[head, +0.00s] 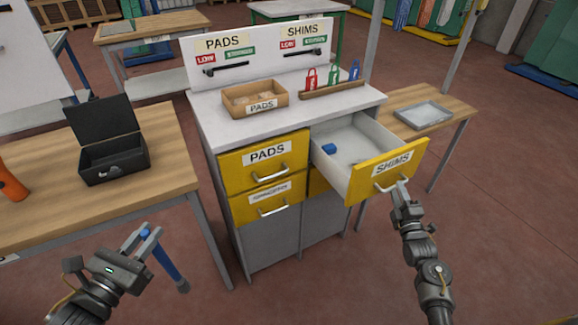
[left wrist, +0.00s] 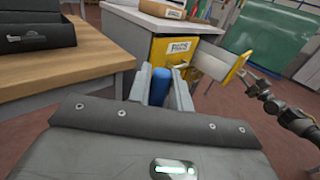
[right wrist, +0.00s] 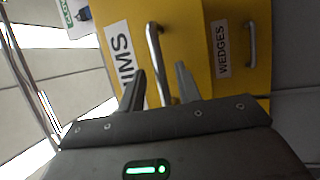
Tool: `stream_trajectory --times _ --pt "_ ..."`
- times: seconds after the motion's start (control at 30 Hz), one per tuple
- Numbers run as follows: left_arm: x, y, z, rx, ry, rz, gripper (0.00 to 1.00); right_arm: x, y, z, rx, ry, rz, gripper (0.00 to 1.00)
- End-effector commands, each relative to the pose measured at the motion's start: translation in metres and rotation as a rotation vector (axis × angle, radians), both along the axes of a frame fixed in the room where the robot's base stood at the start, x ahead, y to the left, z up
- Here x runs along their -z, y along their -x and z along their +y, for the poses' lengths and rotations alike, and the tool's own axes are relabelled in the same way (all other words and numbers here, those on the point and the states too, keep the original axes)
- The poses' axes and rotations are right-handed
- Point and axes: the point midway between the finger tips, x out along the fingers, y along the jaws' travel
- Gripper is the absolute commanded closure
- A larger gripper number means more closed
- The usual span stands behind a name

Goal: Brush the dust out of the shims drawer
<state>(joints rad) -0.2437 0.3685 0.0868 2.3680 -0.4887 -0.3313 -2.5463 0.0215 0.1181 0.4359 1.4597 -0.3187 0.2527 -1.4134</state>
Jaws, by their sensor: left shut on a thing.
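The shims drawer (head: 347,181), yellow-fronted with a pale inside, stands pulled out of the cabinet. A small blue object (head: 329,148) lies inside at its left; dust is hard to make out at this size. My left gripper (head: 148,236) is low at the left, shut on a blue handled tool (head: 168,261), probably the brush, which hangs down and also shows between the fingers in the left wrist view (left wrist: 159,86). My right gripper (head: 400,190) is at the drawer's front handle (right wrist: 154,55). In the right wrist view its fingers (right wrist: 160,72) are apart, on either side of the handle.
A cardboard pads box (head: 255,99) and red, green and blue tags (head: 333,76) are on the cabinet top (head: 215,115). A bench with an open black box (head: 115,158) is at the left; a grey tray (head: 423,114) is on the right table. Floor between my arms is clear.

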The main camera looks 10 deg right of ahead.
Motion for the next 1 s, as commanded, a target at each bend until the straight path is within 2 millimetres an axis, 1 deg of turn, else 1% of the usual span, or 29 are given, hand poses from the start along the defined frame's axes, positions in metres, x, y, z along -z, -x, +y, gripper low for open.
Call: stream_trajectory --times 0.03,0.2,0.33,0.57,0.8,0.83,1.0 --pt "-0.002 0.000 0.000 0.000 0.000 -0.001 1.00 -0.002 -0.008 -0.001 0.001 0.000 -0.001 0.66" --pt "-0.004 0.000 0.000 -0.001 0.000 -0.001 1.00 -0.004 -0.022 -0.003 0.001 0.000 0.000 0.66" --pt "-0.004 0.000 0.000 -0.001 0.000 -0.001 1.00 -0.004 -0.026 -0.003 0.000 0.000 0.000 0.66" --pt "-0.004 0.000 0.000 0.000 0.000 -0.001 1.00 -0.004 -0.026 -0.003 0.001 0.001 0.001 0.66" --pt "-0.004 0.000 0.000 0.000 0.000 -0.001 1.00 -0.004 -0.026 -0.003 0.001 0.000 0.001 0.98" --pt "-0.004 0.000 0.000 0.000 0.000 -0.001 1.00 -0.004 -0.026 -0.003 0.001 0.000 0.001 1.00" --pt "-0.004 0.000 0.000 0.000 0.000 -0.001 1.00 -0.004 -0.026 -0.003 0.001 0.000 0.001 1.00"
